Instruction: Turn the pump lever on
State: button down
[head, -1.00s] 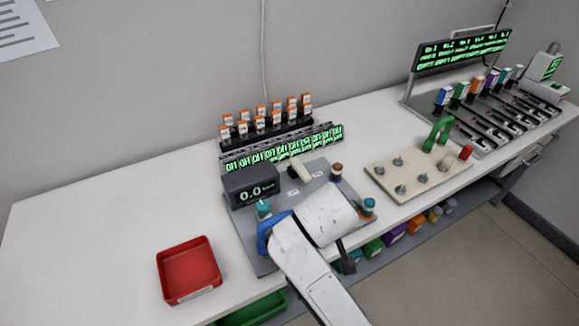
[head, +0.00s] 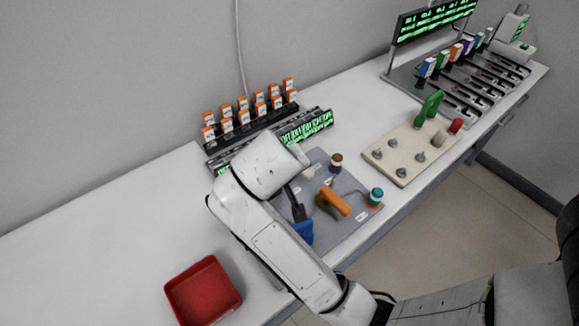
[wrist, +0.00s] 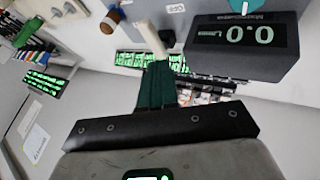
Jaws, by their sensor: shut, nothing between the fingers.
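The pump lever looks to be the cream handle (wrist: 150,38) in the wrist view, beside a small OFF label (wrist: 175,8). In the head view only a bit of cream (head: 308,172) shows past my arm. My gripper's dark green fingers (wrist: 157,70) are shut and empty, with their tips close to the cream handle's end; I cannot tell whether they touch. In the head view my arm hides most of the gripper. The display (wrist: 245,38) to the right of the handle in the wrist view reads 0.0.
On the grey panel (head: 345,228) stand an orange lever (head: 333,202), a blue handle (head: 303,232) and a teal-capped knob (head: 375,196). Orange-capped vials (head: 244,112) stand behind. A beige board (head: 405,165) with a green handle is right; a red tray (head: 204,290) is front left.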

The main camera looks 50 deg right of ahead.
jog(key=x, duration=1)
jog(key=shift+d+p, duration=0.1)
jog(key=shift+p, duration=0.3)
